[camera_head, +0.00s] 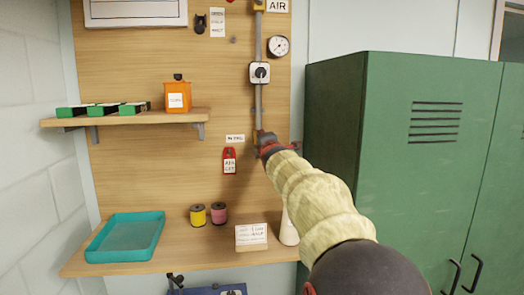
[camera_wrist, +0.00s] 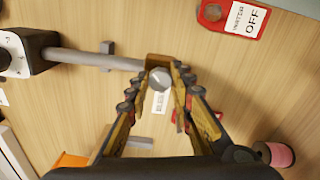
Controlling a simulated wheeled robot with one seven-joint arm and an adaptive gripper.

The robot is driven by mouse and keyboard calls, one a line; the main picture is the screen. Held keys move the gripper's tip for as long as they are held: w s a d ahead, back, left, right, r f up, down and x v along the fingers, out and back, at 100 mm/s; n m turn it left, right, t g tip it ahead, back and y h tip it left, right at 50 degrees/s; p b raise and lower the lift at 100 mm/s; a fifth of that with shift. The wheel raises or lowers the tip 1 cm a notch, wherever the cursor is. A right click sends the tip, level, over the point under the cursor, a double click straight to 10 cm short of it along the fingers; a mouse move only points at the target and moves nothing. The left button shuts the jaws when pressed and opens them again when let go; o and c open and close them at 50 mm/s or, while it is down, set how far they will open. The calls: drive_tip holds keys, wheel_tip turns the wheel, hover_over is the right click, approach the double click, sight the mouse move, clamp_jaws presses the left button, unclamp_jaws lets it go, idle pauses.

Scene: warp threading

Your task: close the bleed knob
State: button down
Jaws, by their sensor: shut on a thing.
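The bleed knob (camera_wrist: 160,78) is a small grey round knob at the lower end of the air pipe, by a brass-coloured fitting (camera_wrist: 156,60). In the wrist view it sits between the fingertips of my gripper (camera_wrist: 158,80), which is shut on it. A mark on the knob's face is too small to read clearly. In the head view my gripper (camera_head: 266,145) is at the pipe's lower end and hides the knob. The small white bleed label (camera_head: 235,138) is on the board left of it; it also shows in the wrist view (camera_wrist: 158,104).
The pipe (camera_head: 258,102) runs up to a black-handled valve (camera_head: 260,72) and gauge (camera_head: 278,46). A red tag (camera_head: 229,160) hangs close by my gripper. A shelf (camera_head: 150,117) juts out left; spools (camera_head: 197,215) and a teal tray (camera_head: 124,238) are below. A green cabinet (camera_head: 400,160) stands right.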

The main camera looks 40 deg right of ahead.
drive_tip(key=n+b, duration=0.2)
drive_tip(key=n, duration=0.6)
drive_tip(key=shift+n, duration=0.3)
drive_tip(key=shift+f+n, duration=0.1)
drive_tip(key=shift+n, duration=0.2)
drive_tip(key=c, duration=1.6)
unclamp_jaws()
drive_tip(key=shift+o, duration=0.2)
drive_tip(key=shift+s+a, duration=0.1)
drive_tip(key=v, duration=1.1)
drive_tip(key=shift+s, duration=0.3)
